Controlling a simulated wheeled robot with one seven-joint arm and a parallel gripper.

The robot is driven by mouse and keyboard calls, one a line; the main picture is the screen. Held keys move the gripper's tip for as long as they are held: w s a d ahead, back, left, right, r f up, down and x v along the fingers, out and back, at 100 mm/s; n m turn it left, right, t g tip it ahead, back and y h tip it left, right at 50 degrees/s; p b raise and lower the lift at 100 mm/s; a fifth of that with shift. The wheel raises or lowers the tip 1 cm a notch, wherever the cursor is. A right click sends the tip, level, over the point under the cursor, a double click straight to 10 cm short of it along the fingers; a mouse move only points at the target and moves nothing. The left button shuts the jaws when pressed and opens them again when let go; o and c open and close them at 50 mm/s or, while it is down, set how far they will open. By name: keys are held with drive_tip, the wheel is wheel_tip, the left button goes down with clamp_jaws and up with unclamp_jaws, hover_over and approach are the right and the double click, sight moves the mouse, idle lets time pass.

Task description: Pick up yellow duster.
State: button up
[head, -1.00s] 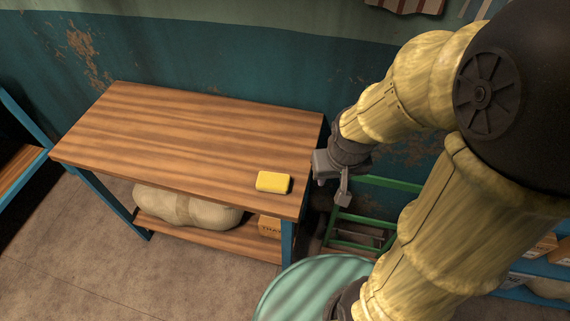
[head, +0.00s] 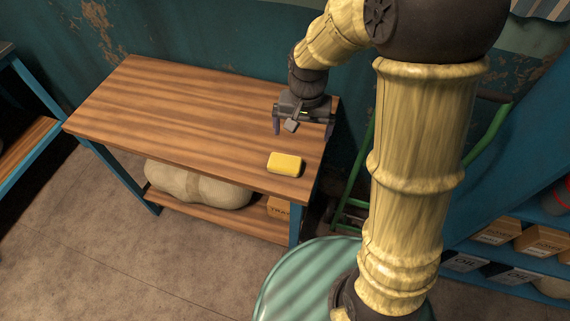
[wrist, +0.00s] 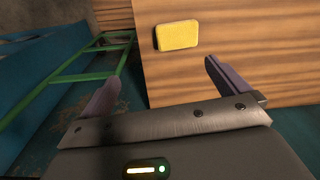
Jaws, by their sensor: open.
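The yellow duster (head: 285,163) is a small block lying on the wooden table top near its front right corner. In the wrist view the duster (wrist: 177,35) lies ahead of the fingers, near the table edge, between their lines and apart from both. My gripper (head: 304,127) is open and empty. It hangs over the right end of the table, behind the duster in the head view. Its two fingers (wrist: 162,82) are spread wide in the wrist view.
The wooden table (head: 180,110) is otherwise bare on top. A sack (head: 200,187) and a cardboard box (head: 279,207) are on its lower shelf. A green metal frame (head: 352,205) stands at its right, a round teal top (head: 300,285) in front. Shelves with boxes (head: 497,232) are at right.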

drive_tip(key=shift+m+g, duration=0.4)
drive_tip(key=a, duration=0.1)
drive_tip(key=w+a, duration=0.1)
drive_tip(key=a, duration=0.1)
drive_tip(key=w+a+f, duration=0.1)
drive_tip(key=shift+w+a, duration=0.15)
drive_tip(key=shift+a, duration=0.1)
drive_tip(key=p, duration=0.1)
hover_over(285, 161)
drive_tip(key=f, duration=1.2)
drive_tip(key=shift+s+a+f, duration=0.15)
drive_tip(key=shift+s+a, duration=0.05)
drive_tip(key=shift+a, duration=0.05)
drive_tip(key=shift+d+f+p, duration=0.1)
drive_tip(key=shift+f+p, duration=0.4)
drive_tip(key=shift+w+d+f+p, duration=0.15)
drive_tip(key=shift+f+p, duration=0.4)
drive_tip(key=shift+f, duration=1.55)
